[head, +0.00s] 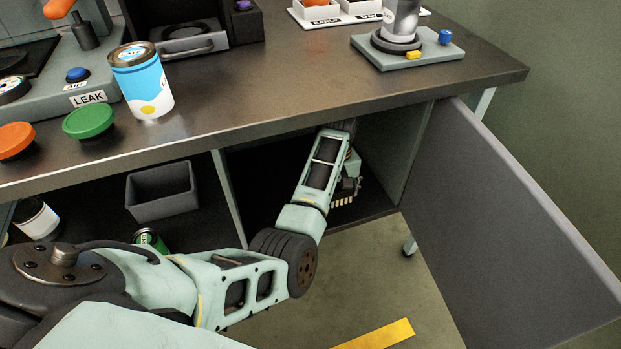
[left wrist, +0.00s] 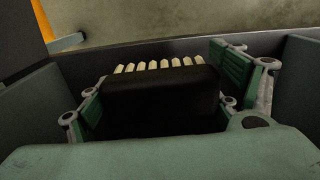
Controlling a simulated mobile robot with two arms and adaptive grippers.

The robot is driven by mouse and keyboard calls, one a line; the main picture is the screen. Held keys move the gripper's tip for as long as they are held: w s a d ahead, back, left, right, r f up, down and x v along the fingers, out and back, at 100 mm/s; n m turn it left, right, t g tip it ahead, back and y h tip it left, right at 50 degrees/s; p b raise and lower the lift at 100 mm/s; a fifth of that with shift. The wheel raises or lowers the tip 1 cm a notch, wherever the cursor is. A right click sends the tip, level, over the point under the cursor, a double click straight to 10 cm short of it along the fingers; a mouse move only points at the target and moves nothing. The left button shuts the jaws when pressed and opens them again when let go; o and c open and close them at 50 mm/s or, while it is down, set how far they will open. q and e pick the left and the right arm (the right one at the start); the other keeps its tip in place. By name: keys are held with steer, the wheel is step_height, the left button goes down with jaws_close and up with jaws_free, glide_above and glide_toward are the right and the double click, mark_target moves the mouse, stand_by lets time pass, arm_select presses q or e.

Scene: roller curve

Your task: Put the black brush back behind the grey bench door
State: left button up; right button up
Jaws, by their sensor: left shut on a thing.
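The black brush (left wrist: 155,92), with a row of cream bristles, sits between the fingers of my left gripper (left wrist: 165,100) in the left wrist view. The gripper is shut on it. In the head view my left gripper (head: 347,184) reaches into the right compartment under the bench, and the bristles show just below it. The brush is low, near the compartment floor; I cannot tell if it touches. The grey bench door (head: 505,225) stands wide open to the right. My own gripper and wrist hide much of the brush. My right gripper is out of view.
A divider (head: 228,195) separates this compartment from the left one, which holds a dark bin (head: 162,192) and cans. The bench top (head: 290,85) overhangs the opening. A blue and white can (head: 143,85) stands above. Yellow floor tape (head: 378,335) lies in front.

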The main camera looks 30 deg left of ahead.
arm_select(q)
steer(key=a+f+b, duration=0.1)
steer(key=a+f, duration=0.1)
steer(key=a, duration=0.1)
steer(key=a+f+b, duration=0.1)
steer(key=a+f, duration=0.1)
steer(key=a, duration=0.2)
steer(key=a+f+b, duration=0.1)
steer(key=a+f, duration=0.1)
steer(key=a, duration=0.2)
steer(key=shift+s+f, duration=0.25)
steer(key=shift+s, duration=0.05)
step_height(320, 180, down, 4)
steer(key=shift+a+r+b, duration=0.1)
steer(key=shift+b, duration=1)
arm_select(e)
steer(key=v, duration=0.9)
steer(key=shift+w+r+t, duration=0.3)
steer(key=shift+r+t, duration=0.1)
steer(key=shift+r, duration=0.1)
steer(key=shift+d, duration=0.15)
arm_select(q)
steer(key=shift+f, duration=0.25)
steer(key=o, duration=0.9)
steer(key=shift+o, duration=0.6)
